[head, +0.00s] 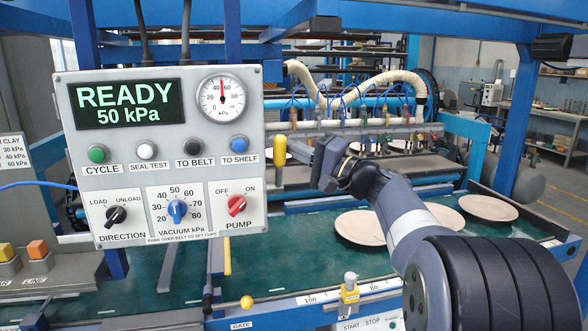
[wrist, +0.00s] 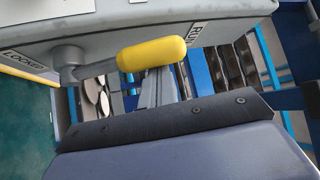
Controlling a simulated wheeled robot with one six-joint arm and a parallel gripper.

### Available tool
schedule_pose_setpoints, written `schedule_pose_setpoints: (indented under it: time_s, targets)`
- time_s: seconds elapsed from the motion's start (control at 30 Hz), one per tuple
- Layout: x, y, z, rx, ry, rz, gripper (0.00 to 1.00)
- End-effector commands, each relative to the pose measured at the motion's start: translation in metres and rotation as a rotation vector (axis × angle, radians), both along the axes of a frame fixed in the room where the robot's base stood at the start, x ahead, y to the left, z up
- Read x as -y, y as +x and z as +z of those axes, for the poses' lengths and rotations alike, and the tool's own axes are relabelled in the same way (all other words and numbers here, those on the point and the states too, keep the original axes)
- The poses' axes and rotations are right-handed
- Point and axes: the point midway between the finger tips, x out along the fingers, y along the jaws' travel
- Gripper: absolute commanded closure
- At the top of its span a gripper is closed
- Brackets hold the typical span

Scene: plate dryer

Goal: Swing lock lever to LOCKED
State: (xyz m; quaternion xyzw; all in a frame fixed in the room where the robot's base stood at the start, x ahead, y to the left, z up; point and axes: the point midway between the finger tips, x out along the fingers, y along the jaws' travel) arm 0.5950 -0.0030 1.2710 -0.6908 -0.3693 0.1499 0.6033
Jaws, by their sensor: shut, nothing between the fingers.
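The lock lever has a yellow grip (head: 280,151) standing upright at the right side of the control panel in the head view. In the wrist view the yellow grip (wrist: 152,53) lies across the picture, its grey pivot at left. The LOCKED label (wrist: 24,60) is at the left and the RUN label (wrist: 197,34) at the right; the grip's free end is by RUN. My gripper (head: 298,149) is shut and empty, just right of the grip. In the wrist view its fingers (wrist: 156,85) are partly hidden by the grip; I cannot tell whether they touch.
The control panel (head: 165,240) stands left of my gripper, its display reading READY 50 kPa. Plates (head: 360,227) lie on the green belt (head: 280,262) below. A row of suction cups with hoses (head: 385,135) is behind. A small yellow-knobbed gate lever (head: 247,302) is lower down.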

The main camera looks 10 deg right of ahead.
Motion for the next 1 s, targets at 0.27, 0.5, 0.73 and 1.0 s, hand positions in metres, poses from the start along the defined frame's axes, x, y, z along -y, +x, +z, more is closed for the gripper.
schedule_pose_setpoints:
  time_s: [0.27,0.5,0.73,1.0]
  targets:
    - [-0.001,-0.012,-0.013,0.125,-0.002,0.003,1.0]
    - [-0.001,-0.022,-0.018,0.237,-0.002,0.001,1.0]
    - [-0.001,-0.031,-0.023,0.349,-0.001,0.001,1.0]
    - [0.0,-0.042,-0.032,0.49,-0.001,0.001,1.0]
